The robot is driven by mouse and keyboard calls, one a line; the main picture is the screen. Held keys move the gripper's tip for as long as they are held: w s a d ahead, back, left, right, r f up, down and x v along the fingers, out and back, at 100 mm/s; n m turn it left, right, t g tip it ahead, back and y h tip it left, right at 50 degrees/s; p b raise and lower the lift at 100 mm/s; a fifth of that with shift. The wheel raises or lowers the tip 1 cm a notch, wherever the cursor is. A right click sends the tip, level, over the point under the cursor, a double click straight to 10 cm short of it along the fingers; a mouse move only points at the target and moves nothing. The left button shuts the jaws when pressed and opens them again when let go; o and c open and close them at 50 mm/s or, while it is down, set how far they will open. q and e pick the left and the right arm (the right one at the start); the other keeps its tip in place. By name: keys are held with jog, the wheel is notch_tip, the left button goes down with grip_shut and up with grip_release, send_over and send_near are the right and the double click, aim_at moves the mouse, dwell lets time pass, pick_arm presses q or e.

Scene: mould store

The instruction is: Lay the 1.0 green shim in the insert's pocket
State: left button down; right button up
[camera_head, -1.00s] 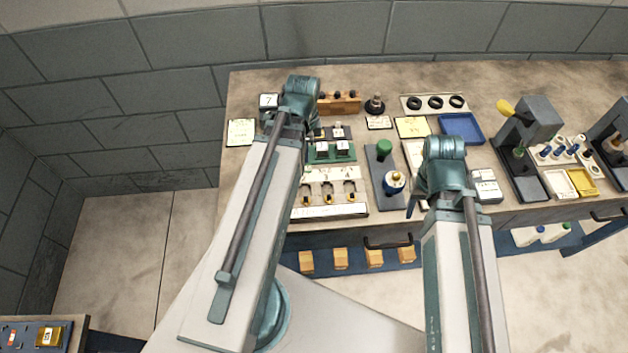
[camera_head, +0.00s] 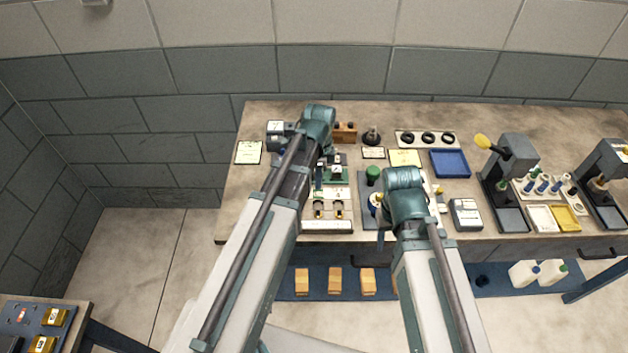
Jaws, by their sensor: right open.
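A green holder (camera_head: 335,176) with small white-labelled pieces stands left of centre on the bench. In front of it is a pale board (camera_head: 338,222) with several brass-coloured pieces in U-shaped cut-outs. I cannot make out the green 1.0 shim or the insert's pocket at this size. My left gripper (camera_head: 319,172) is over the bench by the green holder, mostly hidden by its own wrist, so its jaws and any load cannot be read. My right gripper (camera_head: 381,234) is open, near the bench's front edge, partly hidden by its wrist.
A grey plate (camera_head: 367,214) with a green knob (camera_head: 373,174) lies between my arms. Behind are a wooden block (camera_head: 345,133), a board with black rings (camera_head: 428,138) and a blue tray (camera_head: 449,163). Presses (camera_head: 507,170) stand right. Bare bench shows at the left.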

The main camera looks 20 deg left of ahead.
aim_at(318, 191)
pick_arm(q)
jog(key=shift+f+b, duration=2.55)
jog(key=shift+f, duration=0.05)
jog(key=shift+f+b, duration=1.1)
dwell(0.3)
jog(key=c, duration=0.6)
grip_release()
jog(key=shift+o, duration=0.2)
jog(key=shift+r, duration=0.15)
jog(key=shift+r+p, duration=3.7)
jog(key=shift+p, duration=0.2)
